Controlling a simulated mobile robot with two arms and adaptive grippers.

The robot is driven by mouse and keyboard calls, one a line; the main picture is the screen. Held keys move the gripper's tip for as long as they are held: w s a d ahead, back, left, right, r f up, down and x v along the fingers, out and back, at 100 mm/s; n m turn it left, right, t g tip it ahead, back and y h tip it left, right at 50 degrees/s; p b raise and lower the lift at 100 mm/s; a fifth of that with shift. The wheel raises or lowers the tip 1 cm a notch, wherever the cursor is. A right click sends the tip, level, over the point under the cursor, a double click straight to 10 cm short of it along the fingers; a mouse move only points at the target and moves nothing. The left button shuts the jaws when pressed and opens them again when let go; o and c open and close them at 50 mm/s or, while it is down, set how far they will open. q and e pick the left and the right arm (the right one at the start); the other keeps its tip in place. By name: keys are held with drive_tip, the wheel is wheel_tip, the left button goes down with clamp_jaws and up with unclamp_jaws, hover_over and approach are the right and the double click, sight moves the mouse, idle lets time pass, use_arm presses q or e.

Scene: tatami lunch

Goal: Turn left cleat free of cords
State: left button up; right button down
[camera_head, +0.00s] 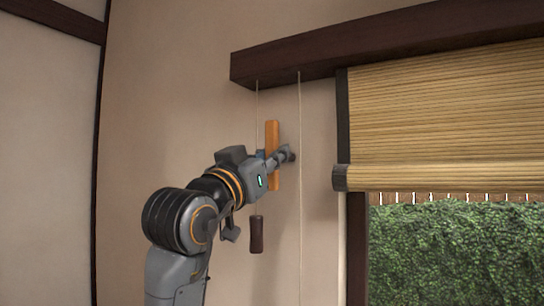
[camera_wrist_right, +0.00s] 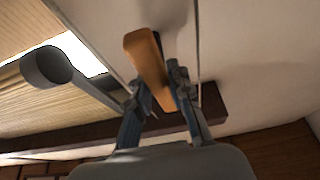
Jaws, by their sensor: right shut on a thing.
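The cleat (camera_head: 273,132) is an orange wooden bar, standing about upright against the plaster wall left of the window. My right gripper (camera_head: 284,154) is at its middle, shut on it. In the wrist view the cleat (camera_wrist_right: 147,55) lies between the two fingers of the gripper (camera_wrist_right: 163,95). One pale cord (camera_head: 257,105) hangs left of the cleat and disappears behind my gripper. A longer cord (camera_head: 299,220) hangs straight just right of the cleat. No cord visibly wraps the cleat's bare ends; its middle is hidden. My left gripper is not in view.
A dark wooden pull (camera_head: 256,234) hangs below my right gripper. A dark beam (camera_head: 300,62) runs above. A bamboo blind (camera_head: 440,115), partly rolled up, covers the upper window at the right, with its end cap (camera_head: 340,178) near the long cord. The wall at left is bare.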

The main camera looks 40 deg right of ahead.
idle(0.4)
drive_tip(key=c, duration=1.2)
unclamp_jaws()
drive_tip(key=v, duration=1.2)
